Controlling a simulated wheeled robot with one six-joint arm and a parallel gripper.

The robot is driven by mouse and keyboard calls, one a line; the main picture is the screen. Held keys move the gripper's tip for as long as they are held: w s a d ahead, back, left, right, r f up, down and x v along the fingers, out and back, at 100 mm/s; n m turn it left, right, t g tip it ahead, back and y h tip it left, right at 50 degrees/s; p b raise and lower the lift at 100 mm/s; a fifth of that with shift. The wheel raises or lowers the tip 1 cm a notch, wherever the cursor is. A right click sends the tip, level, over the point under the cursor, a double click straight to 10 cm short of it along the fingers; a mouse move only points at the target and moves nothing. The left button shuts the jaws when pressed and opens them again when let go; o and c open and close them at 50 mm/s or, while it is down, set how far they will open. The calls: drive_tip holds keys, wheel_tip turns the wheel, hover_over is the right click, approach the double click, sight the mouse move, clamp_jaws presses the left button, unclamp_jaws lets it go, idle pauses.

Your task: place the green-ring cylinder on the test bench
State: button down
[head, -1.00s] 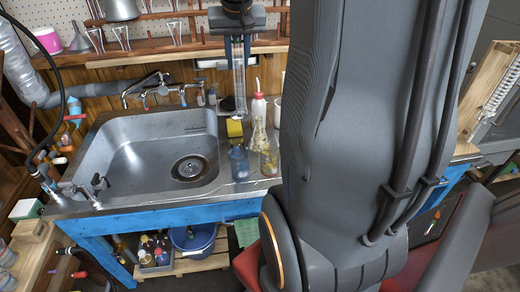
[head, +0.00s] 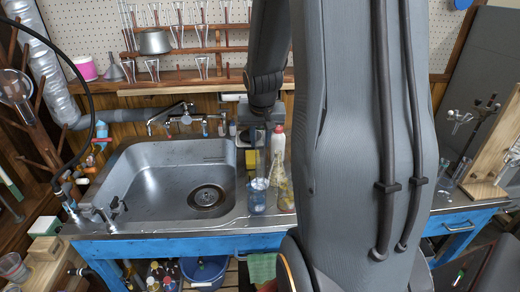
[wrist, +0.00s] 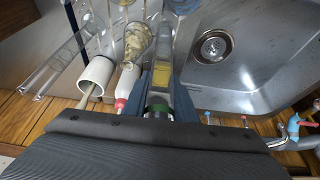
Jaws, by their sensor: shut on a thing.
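My gripper (wrist: 159,98) is shut on the green-ring cylinder, whose green band (wrist: 158,106) shows between the jaws in the wrist view. The clear cylinder body extends away from the jaws, with a yellow sponge (wrist: 163,74) showing behind or through it. In the head view my gripper (head: 261,122) is over the counter strip right of the sink basin, behind the blue beaker (head: 258,200). The cylinder (head: 261,152) hangs roughly upright below it, partly hidden. I cannot tell whether its base touches anything. No surface is clearly identifiable as the test bench.
The steel sink (head: 165,185) lies left of the cylinder. A red-capped white bottle (head: 277,145) and a flask with yellowish contents (head: 282,190) stand close on the right. A white cup (wrist: 97,76) is near the jaws. Glassware hangs on the back rack. My arm hides the right counter.

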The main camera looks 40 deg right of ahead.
sight(260, 150)
drive_tip(key=shift+f, duration=1.9)
drive_tip(key=shift+b, duration=0.3)
drive_tip(key=c, duration=1.5)
unclamp_jaws()
drive_tip(key=shift+f, duration=0.1)
drive_tip(key=shift+o, duration=0.2)
